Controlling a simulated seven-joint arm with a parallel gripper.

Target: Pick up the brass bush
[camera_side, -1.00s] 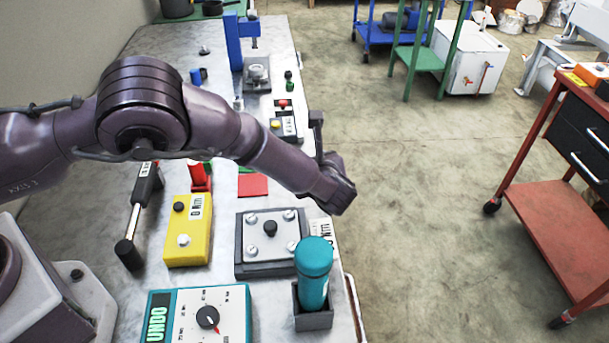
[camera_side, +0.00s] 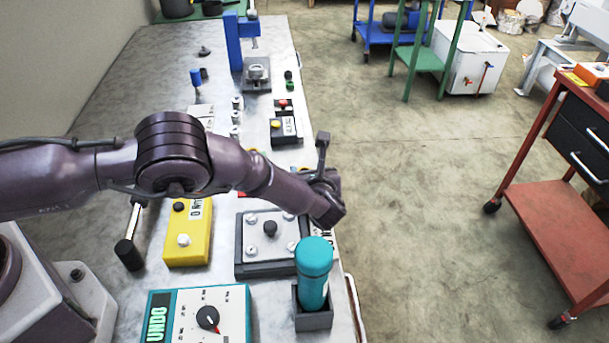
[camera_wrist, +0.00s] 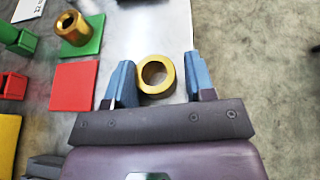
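A brass ring-shaped bush (camera_wrist: 143,84) lies on the bare metal table in the wrist view, its round hole facing up. My gripper (camera_wrist: 159,61) is open, with one blue finger on each side of the bush. The left finger is close to the bush; whether it touches is unclear. A second brass, hollow cylindrical piece (camera_wrist: 72,28) stands on a green square (camera_wrist: 88,47) to the upper left. In the side view my arm hides the fingers and most of the area around them.
A red square (camera_wrist: 74,86) lies left of my gripper. The table's right edge is close by, with floor beyond. In the side view, a grey plate fixture (camera_side: 270,243), a yellow box (camera_side: 188,238) and a teal bottle in a holder (camera_side: 313,275) stand nearer the camera.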

